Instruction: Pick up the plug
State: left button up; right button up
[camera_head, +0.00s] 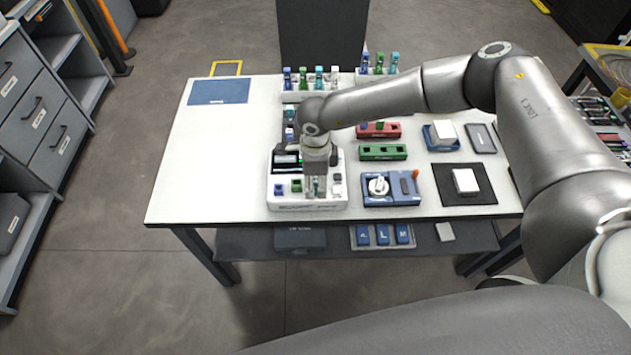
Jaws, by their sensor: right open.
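My right arm reaches in from the right, and its gripper (317,188) points down over a white splicing device (308,203) at the front middle of the table. The gripper is open; its fingers look small and partly merge with the device behind them. A small blue piece (279,189) and a small green piece (296,186) sit on the device left of the fingers. I cannot tell which small part is the plug, and anything between the fingers is too small to make out. My left gripper is not in view.
A blue unit with a white dial (378,187) stands right of the device. Green (383,152) and red (371,130) holders lie behind it. A dark mat (452,199) bears a white block. Racks of coloured connectors stand at the back. The table's left part (200,160) is clear.

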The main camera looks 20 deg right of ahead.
jog(key=c, duration=0.9)
jog(key=shift+c, duration=0.2)
jog(key=shift+r, duration=0.1)
jog(key=shift+r, duration=0.5)
jog(key=s+a+r+b, duration=0.6)
jog(key=s+r, duration=0.6)
jog(key=shift+s+a+b, duration=0.15)
jog(key=shift+a+b, duration=0.2)
